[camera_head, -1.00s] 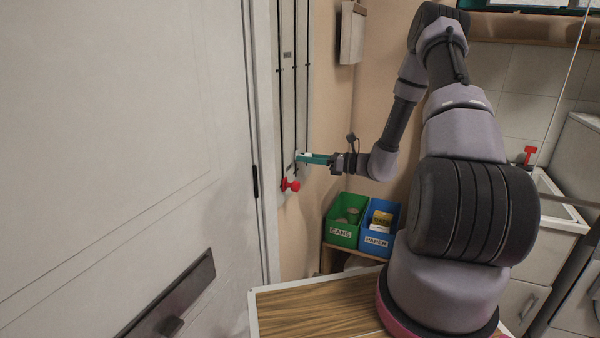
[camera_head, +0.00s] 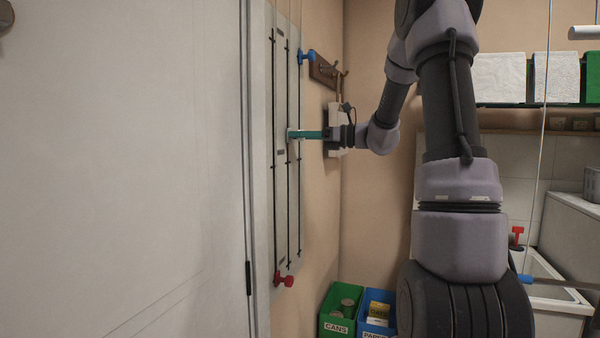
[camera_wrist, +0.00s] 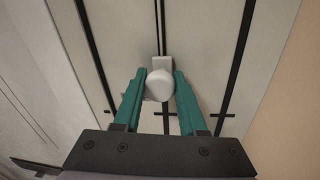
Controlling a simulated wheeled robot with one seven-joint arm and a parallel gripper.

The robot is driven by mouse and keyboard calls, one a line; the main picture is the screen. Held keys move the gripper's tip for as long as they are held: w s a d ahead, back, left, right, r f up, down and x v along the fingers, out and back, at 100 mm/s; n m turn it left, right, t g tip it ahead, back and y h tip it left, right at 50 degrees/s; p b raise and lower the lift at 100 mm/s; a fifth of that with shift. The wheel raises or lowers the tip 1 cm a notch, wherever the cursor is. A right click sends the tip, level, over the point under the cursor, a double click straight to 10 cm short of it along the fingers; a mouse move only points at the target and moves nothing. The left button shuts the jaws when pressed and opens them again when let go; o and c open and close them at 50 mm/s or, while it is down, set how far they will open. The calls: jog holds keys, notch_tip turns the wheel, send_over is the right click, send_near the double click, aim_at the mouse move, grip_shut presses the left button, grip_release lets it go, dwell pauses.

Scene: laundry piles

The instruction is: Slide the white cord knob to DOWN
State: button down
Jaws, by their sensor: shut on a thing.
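The white cord knob (camera_wrist: 160,86) sits on the middle slot of a pale wall panel (camera_head: 285,190) with several dark vertical slots. My gripper (camera_wrist: 160,76) has its two teal fingers closed on either side of the knob. In the head view, my gripper (camera_head: 295,135) reaches the panel from the right, about halfway up the slots.
A red knob (camera_head: 284,280) is at the panel's bottom and a blue knob (camera_head: 306,57) near its top right. A hook rack (camera_head: 325,70) is on the wall to the right. A white door (camera_head: 120,170) is left. Green (camera_head: 340,300) and blue (camera_head: 375,300) bins stand below.

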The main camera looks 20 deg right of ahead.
aim_at(287, 51)
notch_tip(287, 51, up, 24)
jog(key=shift+r, duration=0.15)
jog(key=shift+c, duration=2.2)
grip_release()
jog(key=v, duration=1)
jog(key=shift+s+d, duration=0.2)
jog(key=shift+d, duration=0.15)
